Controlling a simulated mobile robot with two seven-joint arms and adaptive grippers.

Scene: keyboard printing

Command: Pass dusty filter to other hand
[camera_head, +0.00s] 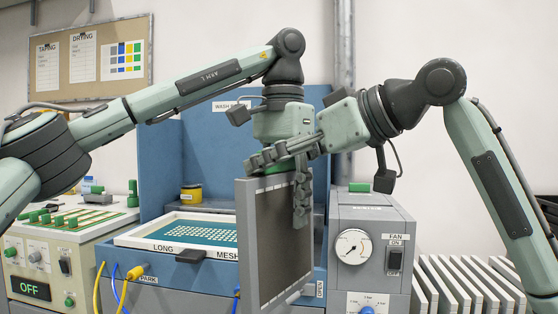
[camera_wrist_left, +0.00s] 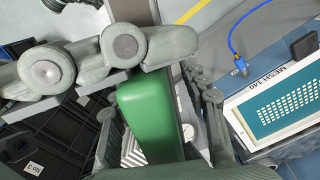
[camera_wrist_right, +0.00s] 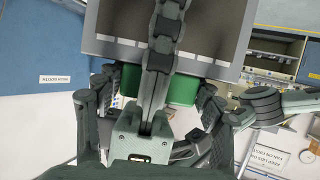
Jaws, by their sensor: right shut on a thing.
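The dusty filter (camera_head: 284,245) is a grey framed panel with a dark face, hanging upright in the head view. Its green handle (camera_wrist_left: 150,115) is on top, mostly covered by grippers in the head view. My right gripper (camera_head: 262,160) comes in from the right and is shut on the handle; the right wrist view shows its fingers at both ends of the green handle (camera_wrist_right: 183,88). My left gripper (camera_head: 300,190) points down from above, with one finger in front of the panel. In the left wrist view its fingers stand apart on either side of the handle, with a gap showing.
A white-framed mesh tray (camera_head: 180,235) lies on the blue wash station behind the filter. A grey fan unit (camera_head: 372,250) with a gauge stands to the right, beside a rack of pale panels (camera_head: 470,285). A control box (camera_head: 60,255) stands at the left.

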